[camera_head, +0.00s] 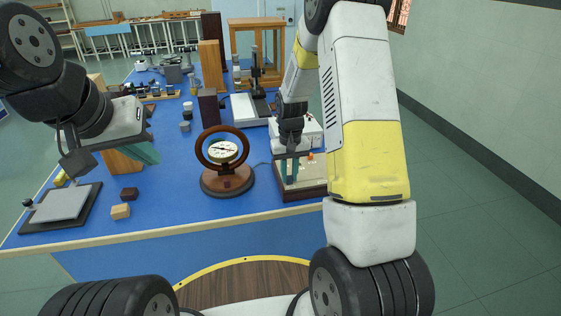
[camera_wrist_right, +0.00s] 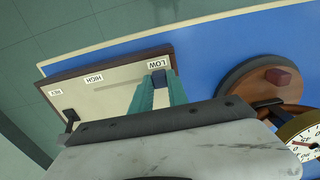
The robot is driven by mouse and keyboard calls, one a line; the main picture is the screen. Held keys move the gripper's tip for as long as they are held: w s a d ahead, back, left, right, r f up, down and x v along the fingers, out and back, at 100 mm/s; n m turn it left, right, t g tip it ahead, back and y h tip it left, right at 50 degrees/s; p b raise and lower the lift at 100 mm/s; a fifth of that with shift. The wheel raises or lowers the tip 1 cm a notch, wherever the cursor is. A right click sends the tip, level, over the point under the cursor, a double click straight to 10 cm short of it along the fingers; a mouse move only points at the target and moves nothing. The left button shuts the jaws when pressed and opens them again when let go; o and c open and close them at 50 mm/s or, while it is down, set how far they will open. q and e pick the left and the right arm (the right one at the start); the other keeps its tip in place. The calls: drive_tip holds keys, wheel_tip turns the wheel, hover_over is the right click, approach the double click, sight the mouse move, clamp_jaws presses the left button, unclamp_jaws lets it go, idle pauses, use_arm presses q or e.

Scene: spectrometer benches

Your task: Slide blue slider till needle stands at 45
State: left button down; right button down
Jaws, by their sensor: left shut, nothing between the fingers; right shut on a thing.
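The control box (camera_head: 308,186) with a pale top stands at the table's front edge, right of the dial instrument. In the right wrist view its panel (camera_wrist_right: 105,84) bears the labels LOW, HIGH and REV. The dark blue slider (camera_wrist_right: 159,78) sits beside the LOW label, between the teal fingers of my right gripper (camera_wrist_right: 158,92), which is shut on it. My right gripper also shows over the box in the head view (camera_head: 290,171). The needle dial (camera_head: 223,151) sits in a brown wooden ring; its reading is too small to tell. My left gripper (camera_head: 147,152) is shut and empty above the table's left part.
A black switch (camera_wrist_right: 70,116) stands near REV. A dark block (camera_head: 129,194) and a light wooden block (camera_head: 121,211) lie left of the dial. A white-topped plate (camera_head: 61,204) lies at the left front corner. Taller blocks and instruments stand behind.

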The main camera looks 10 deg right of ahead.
sight(305, 180)
drive_tip(key=d, duration=0.5)
drive_tip(key=shift+w+d, duration=0.1)
drive_tip(key=shift+d, duration=0.2)
drive_tip(key=c, duration=1.3)
unclamp_jaws()
drive_tip(key=shift+r, duration=3.9)
